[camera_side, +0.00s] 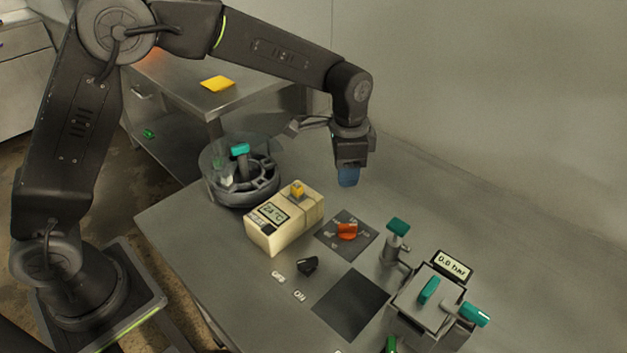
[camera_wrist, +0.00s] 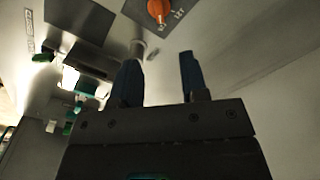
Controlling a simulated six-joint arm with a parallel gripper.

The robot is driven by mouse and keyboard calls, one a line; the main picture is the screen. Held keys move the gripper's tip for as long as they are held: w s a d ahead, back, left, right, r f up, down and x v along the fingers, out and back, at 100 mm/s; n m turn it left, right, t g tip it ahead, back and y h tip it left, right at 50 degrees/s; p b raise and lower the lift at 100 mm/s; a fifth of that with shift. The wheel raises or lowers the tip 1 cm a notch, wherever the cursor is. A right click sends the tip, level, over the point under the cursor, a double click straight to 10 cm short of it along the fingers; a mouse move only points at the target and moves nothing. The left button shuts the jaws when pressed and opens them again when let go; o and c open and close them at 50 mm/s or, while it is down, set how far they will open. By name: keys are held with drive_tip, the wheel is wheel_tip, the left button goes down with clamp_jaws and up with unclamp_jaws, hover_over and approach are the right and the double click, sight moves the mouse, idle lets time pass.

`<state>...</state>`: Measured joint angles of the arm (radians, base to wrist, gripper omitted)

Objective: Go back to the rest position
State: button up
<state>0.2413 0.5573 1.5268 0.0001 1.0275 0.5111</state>
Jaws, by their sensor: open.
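My gripper (camera_side: 348,177) hangs over the back of the steel table, pointing down, above and behind the orange knob (camera_side: 347,231). In the wrist view its two dark blue fingers (camera_wrist: 156,82) stand apart with nothing between them. The gripper is open and empty. The orange knob also shows at the top of the wrist view (camera_wrist: 159,10), ahead of the fingertips and apart from them.
A cream box with a temperature display (camera_side: 284,226), a clear round vessel (camera_side: 241,183) and a black switch (camera_side: 307,265) stand on the table. A teal-handled valve (camera_side: 397,237) and a pressure unit (camera_side: 428,297) stand at right. The back right tabletop is clear.

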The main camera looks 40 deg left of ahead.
drive_tip(key=s+a+r+n+t, duration=0.1)
drive_tip(key=s+a+r+n, duration=0.1)
drive_tip(key=s+a+r, duration=0.3)
drive_tip(key=s+a+r+n+t, duration=0.1)
drive_tip(key=s+a+r+n, duration=0.1)
drive_tip(key=s+r, duration=0.45)
drive_tip(key=s+a+n+t, duration=0.1)
drive_tip(key=s+a+n, duration=0.1)
drive_tip(key=s, duration=0.5)
drive_tip(key=s+a+n+t, duration=0.2)
drive_tip(key=s, duration=0.5)
drive_tip(key=shift+s+a+r+n, duration=0.25)
drive_tip(key=shift+s+a+n, duration=0.05)
drive_tip(key=shift+s, duration=0.05)
